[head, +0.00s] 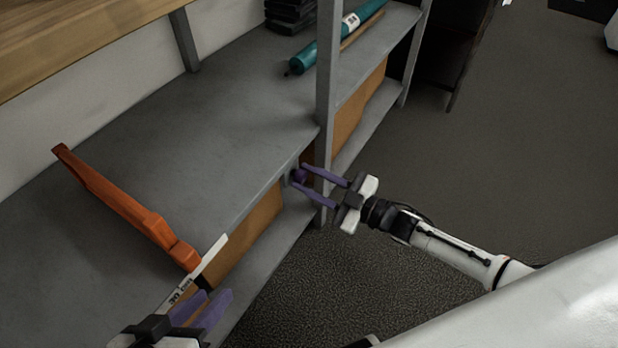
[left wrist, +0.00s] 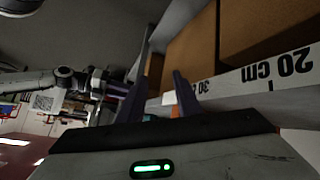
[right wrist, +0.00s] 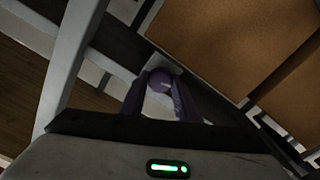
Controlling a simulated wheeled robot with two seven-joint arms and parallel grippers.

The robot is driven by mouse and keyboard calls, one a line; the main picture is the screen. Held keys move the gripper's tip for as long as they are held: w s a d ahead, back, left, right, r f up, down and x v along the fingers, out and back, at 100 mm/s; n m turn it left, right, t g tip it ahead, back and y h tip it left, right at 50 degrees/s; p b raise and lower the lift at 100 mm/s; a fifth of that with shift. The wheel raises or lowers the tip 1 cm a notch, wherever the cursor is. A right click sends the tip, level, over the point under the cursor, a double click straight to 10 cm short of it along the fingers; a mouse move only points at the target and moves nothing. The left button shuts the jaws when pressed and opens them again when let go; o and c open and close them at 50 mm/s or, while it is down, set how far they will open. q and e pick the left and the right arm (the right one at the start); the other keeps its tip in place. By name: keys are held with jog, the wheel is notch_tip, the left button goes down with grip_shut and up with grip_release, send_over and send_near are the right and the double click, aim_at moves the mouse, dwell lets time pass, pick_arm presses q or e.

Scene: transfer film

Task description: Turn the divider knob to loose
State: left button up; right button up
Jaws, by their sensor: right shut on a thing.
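The divider knob (head: 299,175) is a small round purple-dark knob on the shelf's front edge beside the upright post. My right gripper (head: 312,182) has its purple fingers on either side of it, shut on it. In the right wrist view the knob (right wrist: 160,80) shows between the two fingertips (right wrist: 158,90), against a pale mount. Its marking and turned position cannot be read. My left gripper (head: 210,300) is at the lower left, by the front edge of the shelf. Its fingers (left wrist: 155,90) are apart with nothing clearly held between them.
A grey shelf (head: 215,115) holds an orange long-bodied tool (head: 125,207) and a teal tube (head: 330,42). A white ruler strip (head: 206,262) runs along the front edge, also in the left wrist view (left wrist: 255,75). Brown boxes (head: 245,240) stand below.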

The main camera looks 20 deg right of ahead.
jog(key=n, duration=0.3)
jog(key=shift+n, duration=0.4)
jog(key=n, duration=0.3)
jog(key=shift+f+n, duration=0.1)
jog(key=shift+n, duration=0.2)
jog(key=n+b, duration=0.1)
jog(key=n, duration=0.1)
jog(key=shift+n, duration=0.3)
jog(key=n+b, duration=0.1)
jog(key=n, duration=0.3)
pick_arm(q)
jog(key=shift+w+d+r+t+h, duration=0.15)
jog(key=shift+d+r+t+h, duration=0.25)
jog(key=shift+d+r+h, duration=0.25)
pick_arm(e)
jog(key=shift+n, duration=0.3)
pick_arm(q)
jog(key=shift+r, duration=0.2)
pick_arm(e)
jog(key=o, duration=1)
jog(key=shift+o, duration=0.2)
jog(key=shift+s, duration=0.1)
